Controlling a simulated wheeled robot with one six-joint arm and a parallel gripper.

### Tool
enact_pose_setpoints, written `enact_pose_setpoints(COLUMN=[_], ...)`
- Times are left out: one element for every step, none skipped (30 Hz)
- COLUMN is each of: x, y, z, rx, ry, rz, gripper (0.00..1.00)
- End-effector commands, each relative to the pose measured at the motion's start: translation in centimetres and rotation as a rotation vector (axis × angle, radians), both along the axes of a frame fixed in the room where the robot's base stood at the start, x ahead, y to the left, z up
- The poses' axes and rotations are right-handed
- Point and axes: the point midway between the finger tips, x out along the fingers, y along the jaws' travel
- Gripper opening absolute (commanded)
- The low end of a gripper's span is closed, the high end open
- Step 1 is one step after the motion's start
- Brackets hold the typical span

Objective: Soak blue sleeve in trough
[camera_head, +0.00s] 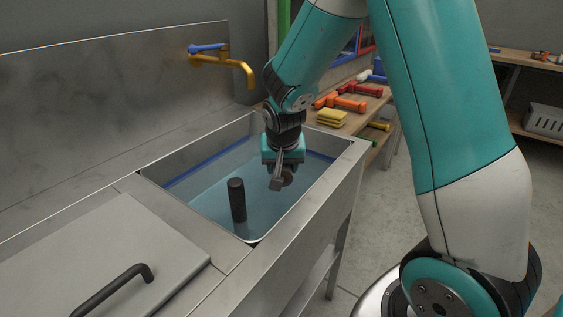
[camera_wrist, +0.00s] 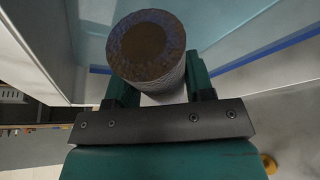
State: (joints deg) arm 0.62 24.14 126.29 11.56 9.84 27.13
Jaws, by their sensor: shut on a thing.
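My gripper (camera_head: 279,180) points down inside the steel trough (camera_head: 347,153), over the water (camera_head: 205,190). It is shut on a short cylinder (camera_head: 288,175) with a rough brown end. In the wrist view the cylinder (camera_wrist: 150,45) sits between the two green fingers, its brown round end facing the camera and its side greyish. A blue line runs around the trough's inner wall.
A dark upright pipe (camera_head: 237,200) stands in the trough, left of my gripper. A grey lid (camera_head: 95,255) with a black handle (camera_head: 120,285) covers the near left. A yellow tap (camera_head: 235,68) is behind. Yellow sponges (camera_head: 332,117) and orange tools (camera_head: 345,101) lie on a shelf beyond.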

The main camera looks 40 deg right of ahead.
Motion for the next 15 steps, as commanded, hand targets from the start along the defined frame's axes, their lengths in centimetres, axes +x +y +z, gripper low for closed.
enact_pose_setpoints(x=[0.0, 0.0, 0.0, 0.0, 0.0, 0.0, 0.0, 0.0, 0.0, 0.0, 0.0, 0.0, 0.0, 0.0, 0.0], y=[0.0, 0.0, 0.0, 0.0, 0.0, 0.0, 0.0, 0.1, 0.1, 0.1, 0.1, 0.1, 0.1, 0.1, 0.1], z=[-1.2, -1.5, -2.0, -2.4, -2.8, -3.3, -3.7, -4.1, -4.6, -4.9, -5.3, -5.8, -6.2, -6.6, -7.1], rx=[0.0, 0.0, 0.0, 0.0, 0.0, 0.0, 0.0, 0.0, 0.0, 0.0, 0.0, 0.0, 0.0, 0.0, 0.0], ry=[0.001, 0.001, 0.001, 0.001, 0.001, 0.001, 0.001, 0.001, 0.001, 0.001, 0.001, 0.001, 0.001, 0.001, 0.001], rz=[0.001, 0.001, 0.001, 0.001, 0.001, 0.001, 0.001, 0.001, 0.001, 0.001, 0.001, 0.001, 0.002, 0.002, 0.002], gripper=[0.24, 0.24, 0.24, 0.24, 0.24, 0.24, 0.24, 0.24, 0.24, 0.24, 0.24, 0.24, 0.24, 0.24, 0.24])
